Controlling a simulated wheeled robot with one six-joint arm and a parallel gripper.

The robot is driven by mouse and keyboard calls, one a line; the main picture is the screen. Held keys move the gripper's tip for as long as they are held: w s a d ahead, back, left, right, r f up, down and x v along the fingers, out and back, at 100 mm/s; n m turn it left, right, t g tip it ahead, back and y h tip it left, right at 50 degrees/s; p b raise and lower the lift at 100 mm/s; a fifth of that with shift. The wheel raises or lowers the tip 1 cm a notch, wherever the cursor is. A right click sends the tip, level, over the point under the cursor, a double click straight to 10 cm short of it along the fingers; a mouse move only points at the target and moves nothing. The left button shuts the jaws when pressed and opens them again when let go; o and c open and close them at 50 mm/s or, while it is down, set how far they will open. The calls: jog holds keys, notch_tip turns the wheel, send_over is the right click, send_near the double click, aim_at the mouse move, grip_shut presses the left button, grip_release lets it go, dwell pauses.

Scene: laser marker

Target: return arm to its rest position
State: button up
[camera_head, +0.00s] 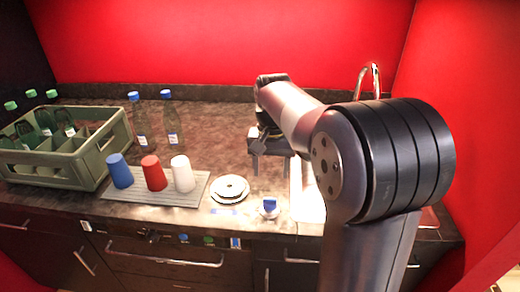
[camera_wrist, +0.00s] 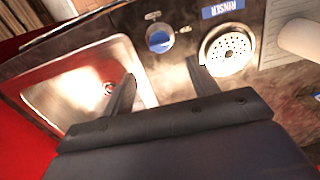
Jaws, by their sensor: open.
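My arm rises from the lower right in the head view and reaches out over the counter. My gripper (camera_head: 270,168) hangs above the counter between the round rinser and the sink, its fingers pointing down. In the wrist view my gripper (camera_wrist: 160,85) has its two dark fingers spread apart with nothing between them. A blue knob (camera_wrist: 159,40) lies beyond the fingertips, apart from them. The knob also shows in the head view (camera_head: 269,204), near the counter's front edge. The sink basin is partly hidden behind my arm in the head view.
A green crate (camera_head: 88,170) with bottles stands at left. Blue, red (camera_head: 154,174) and white cups stand on a grey ribbed mat (camera_head: 150,199). Two bottles (camera_head: 172,122) stand behind. The round rinser (camera_head: 230,188), sink (camera_wrist: 75,85) and tap (camera_head: 369,78) lie near my arm.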

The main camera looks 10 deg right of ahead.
aim_at(270, 199)
notch_tip(270, 199, down, 10)
jog(key=shift+f, duration=0.45)
jog(key=shift+r+n, duration=0.1)
jog(key=shift+n, duration=0.2)
